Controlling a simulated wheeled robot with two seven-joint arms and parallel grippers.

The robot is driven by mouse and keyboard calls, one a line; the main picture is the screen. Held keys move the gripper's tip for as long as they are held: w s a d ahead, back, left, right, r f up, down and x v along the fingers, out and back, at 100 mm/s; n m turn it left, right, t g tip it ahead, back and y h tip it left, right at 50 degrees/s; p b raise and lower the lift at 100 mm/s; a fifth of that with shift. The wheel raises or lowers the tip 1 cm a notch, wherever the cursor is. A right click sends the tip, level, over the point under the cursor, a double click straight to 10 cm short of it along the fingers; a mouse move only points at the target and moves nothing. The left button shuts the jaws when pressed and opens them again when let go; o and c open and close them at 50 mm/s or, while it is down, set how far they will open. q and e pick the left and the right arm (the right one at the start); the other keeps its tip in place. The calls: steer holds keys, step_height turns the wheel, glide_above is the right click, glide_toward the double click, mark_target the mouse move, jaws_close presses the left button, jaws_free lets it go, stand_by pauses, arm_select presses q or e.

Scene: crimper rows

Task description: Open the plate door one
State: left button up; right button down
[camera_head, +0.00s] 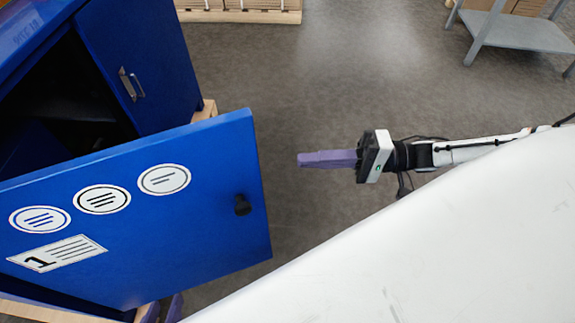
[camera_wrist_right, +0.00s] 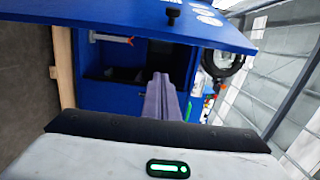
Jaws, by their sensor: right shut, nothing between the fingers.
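The blue plate door (camera_head: 215,215) marked "1" stands swung open from the blue cabinet (camera_head: 40,30), with three round white labels and a black knob (camera_head: 242,205). Its underside edge and knob also show at the top of the right wrist view (camera_wrist_right: 220,33). My right gripper (camera_head: 302,160) is shut and empty, right of the door's free edge and apart from it. Its purple fingers (camera_wrist_right: 161,95) point toward the open cabinet in the wrist view. My left gripper (camera_head: 163,310) shows only as two purple fingertips, spread apart, below the door's lower edge; the rest is hidden.
A second blue door (camera_head: 150,70) with a metal handle is closed at the back. A grey metal table (camera_head: 520,33) stands at the top right, and a wooden pallet (camera_head: 240,16) lies at the top. Grey floor between the door and my right gripper is clear.

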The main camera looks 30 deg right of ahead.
arm_select(q)
steer(key=shift+f+b, duration=0.15)
steer(key=shift+b, duration=0.35)
arm_select(e)
steer(key=a, duration=0.9)
steer(key=shift+w+a, duration=0.15)
steer(key=shift+w, duration=0.1)
